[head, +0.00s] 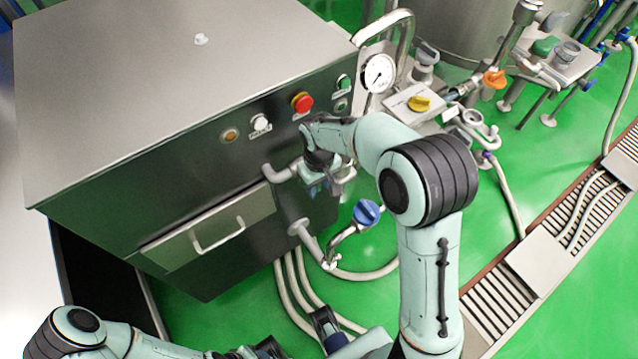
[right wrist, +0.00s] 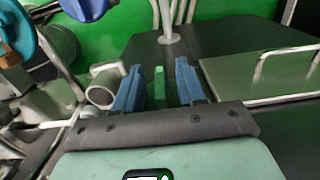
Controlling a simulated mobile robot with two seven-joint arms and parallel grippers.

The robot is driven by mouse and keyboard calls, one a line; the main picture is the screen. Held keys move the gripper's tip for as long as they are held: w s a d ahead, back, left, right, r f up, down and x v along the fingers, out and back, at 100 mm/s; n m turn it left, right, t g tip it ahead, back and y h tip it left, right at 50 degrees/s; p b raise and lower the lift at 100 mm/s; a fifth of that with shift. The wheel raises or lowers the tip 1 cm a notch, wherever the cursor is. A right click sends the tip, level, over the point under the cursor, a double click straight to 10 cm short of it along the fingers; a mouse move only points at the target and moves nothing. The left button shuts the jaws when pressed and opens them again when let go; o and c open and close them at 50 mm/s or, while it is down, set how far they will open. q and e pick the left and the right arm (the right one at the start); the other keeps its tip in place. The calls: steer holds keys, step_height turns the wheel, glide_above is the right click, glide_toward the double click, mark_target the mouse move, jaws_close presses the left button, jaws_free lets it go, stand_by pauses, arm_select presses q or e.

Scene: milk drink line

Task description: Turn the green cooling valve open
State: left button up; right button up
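A slim green handle (right wrist: 160,85) shows in the right wrist view, between the two blue fingers of my right gripper (right wrist: 159,88). The fingers are apart, with a small gap on each side of the handle, so the gripper looks open around it. In the head view my right gripper (head: 325,178) is at the pipework on the front of the steel cabinet (head: 180,190), below the buttons. It hides the handle there. My left gripper (head: 262,350) is low at the bottom edge of the head view, partly cut off; its fingers are not clear.
A blue valve handle (head: 366,212) sits on a pipe just below and right of my right gripper. A yellow knob (head: 419,103) and an orange one (head: 494,79) stand farther right. A pressure gauge (head: 379,73) is above. Hoses (head: 290,285) run over the green floor.

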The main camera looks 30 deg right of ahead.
jaws_close()
